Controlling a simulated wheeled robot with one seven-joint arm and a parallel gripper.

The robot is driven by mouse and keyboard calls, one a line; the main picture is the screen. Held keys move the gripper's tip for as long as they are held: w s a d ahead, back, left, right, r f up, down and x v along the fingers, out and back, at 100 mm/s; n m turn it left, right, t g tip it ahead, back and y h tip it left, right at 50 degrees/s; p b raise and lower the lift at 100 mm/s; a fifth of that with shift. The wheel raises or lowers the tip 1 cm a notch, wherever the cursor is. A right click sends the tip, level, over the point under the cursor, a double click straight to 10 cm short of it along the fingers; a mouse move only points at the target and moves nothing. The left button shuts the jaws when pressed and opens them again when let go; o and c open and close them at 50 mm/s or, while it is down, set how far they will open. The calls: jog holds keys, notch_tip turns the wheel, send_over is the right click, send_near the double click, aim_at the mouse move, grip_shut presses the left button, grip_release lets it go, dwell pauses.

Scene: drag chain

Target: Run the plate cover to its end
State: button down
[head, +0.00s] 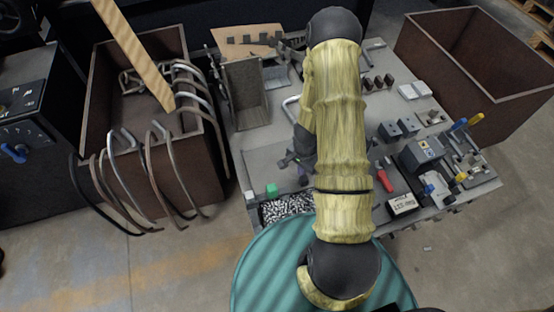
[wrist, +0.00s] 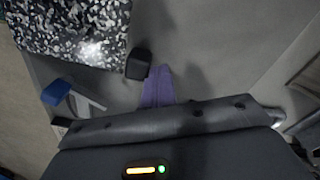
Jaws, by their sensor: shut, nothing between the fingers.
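I cannot tell for sure which part is the plate cover. An upright grey panel or box (head: 246,86) stands at the back left of the bench, and a pale bent bar (head: 291,107) shows beside my arm. My gripper (head: 297,165) is low over the left part of the bench top, partly hidden by my arm. In the wrist view, purple fingers (wrist: 157,86) show together over grey surface with nothing held between them. A small black block (wrist: 138,64) appears right beside them; I cannot tell if they touch.
Tools, including a red-handled one (head: 384,180), crowd the right. Brown bins (head: 196,150) (head: 480,68) flank the bench; bent pipes hang over the left one.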

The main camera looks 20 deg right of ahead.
jog(key=shift+s+f, duration=0.1)
jog(key=shift+s, duration=0.3)
jog(key=shift+s+b, duration=0.8)
jog(key=shift+b, duration=0.05)
jog(key=shift+s+b, duration=1.1)
jog(key=shift+s, duration=0.55)
jog(key=shift+w+p, duration=0.2)
jog(key=shift+p, duration=0.1)
jog(key=shift+w+p, duration=0.35)
jog(key=shift+w, duration=0.2)
